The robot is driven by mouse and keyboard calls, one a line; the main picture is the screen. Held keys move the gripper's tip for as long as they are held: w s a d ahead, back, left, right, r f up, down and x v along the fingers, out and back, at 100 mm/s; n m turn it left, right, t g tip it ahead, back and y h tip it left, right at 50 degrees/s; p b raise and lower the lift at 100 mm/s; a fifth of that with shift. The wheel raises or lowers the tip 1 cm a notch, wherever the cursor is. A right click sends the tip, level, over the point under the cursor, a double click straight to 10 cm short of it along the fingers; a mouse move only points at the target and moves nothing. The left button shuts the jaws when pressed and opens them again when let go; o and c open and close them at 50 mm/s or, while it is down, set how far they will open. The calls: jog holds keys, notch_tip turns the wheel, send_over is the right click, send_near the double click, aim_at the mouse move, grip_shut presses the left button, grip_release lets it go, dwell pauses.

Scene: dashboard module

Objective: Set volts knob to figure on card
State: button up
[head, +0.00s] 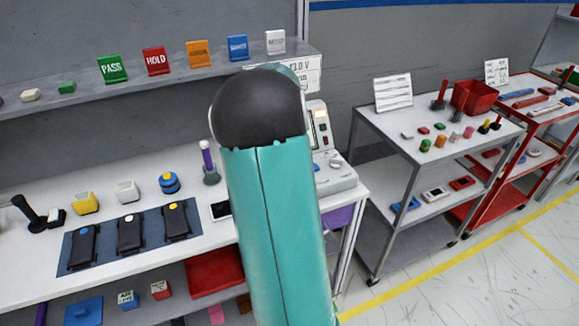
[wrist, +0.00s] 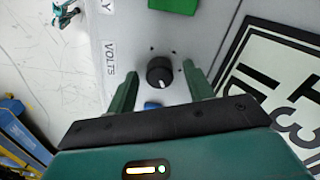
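The volts knob (wrist: 160,72) is round and black, with a small pale mark near its lower edge in the wrist view. It sits on a light grey panel beside a white VOLTS label (wrist: 109,52). My gripper (wrist: 163,76) is open, with one green finger on each side of the knob and gaps between. In the head view, the grey-white instrument (head: 337,178) stands at the bench's right end, partly hidden by my arm. A white card (head: 301,66) above it shows a figure ending in V; its start is hidden. My gripper is hidden there.
A black-framed panel with large dark characters (wrist: 281,80) lies right of the knob. A green part (wrist: 172,5) and a blue part (wrist: 152,105) are close by. A grey cart (head: 430,128) stands right of the bench; the floor beyond the carts is clear.

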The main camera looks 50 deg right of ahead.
notch_tip(320, 180, up, 14)
dwell(0.6)
dwell(0.5)
jog(key=w+a+r+n+t, duration=0.15)
jog(key=a+n, duration=0.25)
jog(key=a, duration=0.7)
jog(key=a+r+n+t, duration=0.15)
jog(key=a+n, duration=0.35)
jog(key=a, duration=0.6)
jog(key=s+a+f+n+t, duration=0.1)
jog(key=s+a+n, duration=0.3)
jog(key=a, duration=0.5)
jog(key=s+a+f+n+t, duration=0.1)
jog(key=s+a+n, duration=0.4)
jog(key=a, duration=0.5)
jog(key=shift+s+a+f+n+t, duration=0.15)
jog(key=shift+a+f+n+t, duration=0.25)
jog(key=shift+n, duration=0.4)
